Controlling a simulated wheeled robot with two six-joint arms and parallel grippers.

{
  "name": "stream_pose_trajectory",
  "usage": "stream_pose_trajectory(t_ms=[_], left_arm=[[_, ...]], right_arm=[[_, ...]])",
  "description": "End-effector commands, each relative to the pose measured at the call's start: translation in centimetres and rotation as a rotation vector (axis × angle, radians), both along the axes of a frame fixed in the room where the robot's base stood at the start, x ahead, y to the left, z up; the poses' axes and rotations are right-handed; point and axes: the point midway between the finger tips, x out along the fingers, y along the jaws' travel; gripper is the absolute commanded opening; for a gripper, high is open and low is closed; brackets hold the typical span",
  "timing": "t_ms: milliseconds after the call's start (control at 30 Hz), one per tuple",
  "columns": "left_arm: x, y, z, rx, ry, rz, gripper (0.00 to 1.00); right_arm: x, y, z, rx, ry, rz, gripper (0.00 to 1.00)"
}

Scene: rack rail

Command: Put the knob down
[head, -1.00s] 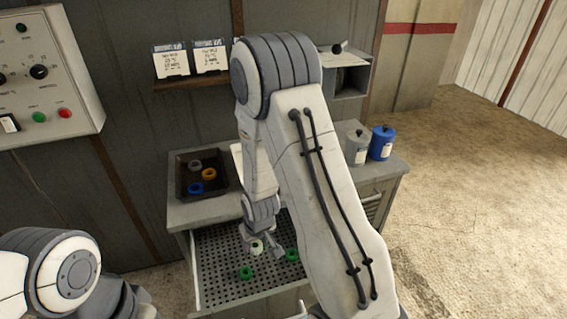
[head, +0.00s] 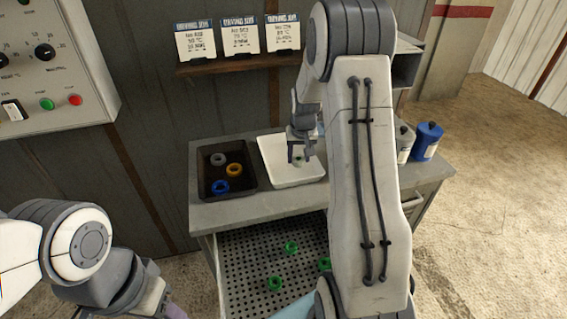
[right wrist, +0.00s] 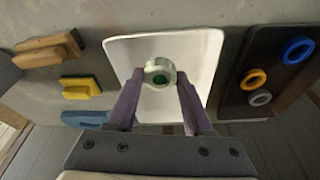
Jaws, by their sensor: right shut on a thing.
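A pale green-white ring-shaped knob (head: 298,160) is held in my right gripper (head: 300,150) over the white tray (head: 271,158). In the right wrist view the knob (right wrist: 160,73) sits between the two purple fingertips, with a green middle, and the white tray (right wrist: 207,48) lies behind it. I cannot tell whether the knob touches the tray floor. My left gripper (head: 168,306) shows only partly at the bottom of the head view, and its jaws cannot be made out.
A black tray (head: 207,193) with grey, orange and blue rings stands left of the white tray. An open drawer (head: 240,266) below holds green rings. Grey and blue canisters (head: 428,141) stand at right.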

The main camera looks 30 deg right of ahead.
Motion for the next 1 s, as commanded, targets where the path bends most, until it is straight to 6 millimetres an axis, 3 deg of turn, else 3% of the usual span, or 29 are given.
stream_pose_trajectory(t_ms=[100,300,667,1000], left_arm=[[0.0,0.0,1.1,0.0,0.0,0.0,0.5],[0.0,0.0,1.7,0.0,0.0,0.001,0.5],[0.0,0.0,3.1,0.0,0.0,0.001,0.5],[0.0,0.0,2.8,0.0,0.0,0.001,0.5]], right_arm=[[2.4,1.0,-1.4,0.001,0.003,0.003,0.0],[4.6,2.1,-3.0,0.0,0.001,0.001,0.0],[4.9,2.4,-6.9,0.0,0.002,0.002,0.0],[5.0,2.4,-7.4,0.0,-0.001,0.002,0.0]])
